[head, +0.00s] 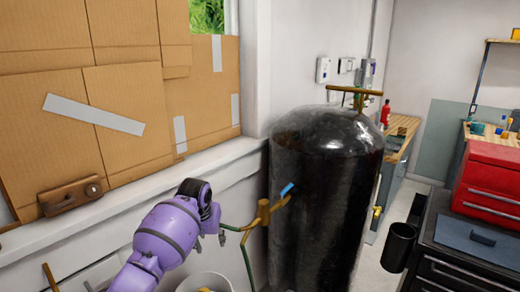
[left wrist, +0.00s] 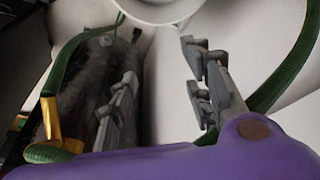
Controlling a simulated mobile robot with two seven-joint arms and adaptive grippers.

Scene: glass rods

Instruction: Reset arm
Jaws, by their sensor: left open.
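My left arm reaches in from the lower left of the head view. Its purple links end at my left gripper (head: 210,239), which shows only in small part, beside the brass valve fitting (head: 263,213) with its green hose. In the left wrist view my left gripper (left wrist: 160,88) has its two grey fingers wide apart. Nothing is held between them; a pale surface and part of a dark one show behind. My right gripper is not in view. No glass rod can be made out.
A large black tank (head: 325,200) stands right of my left arm. A white bucket (head: 190,285) is below it. A windowsill (head: 130,180) with cardboard panels (head: 125,115) runs along the left. A red toolbox (head: 492,185) sits on a dark cabinet (head: 470,245) at right.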

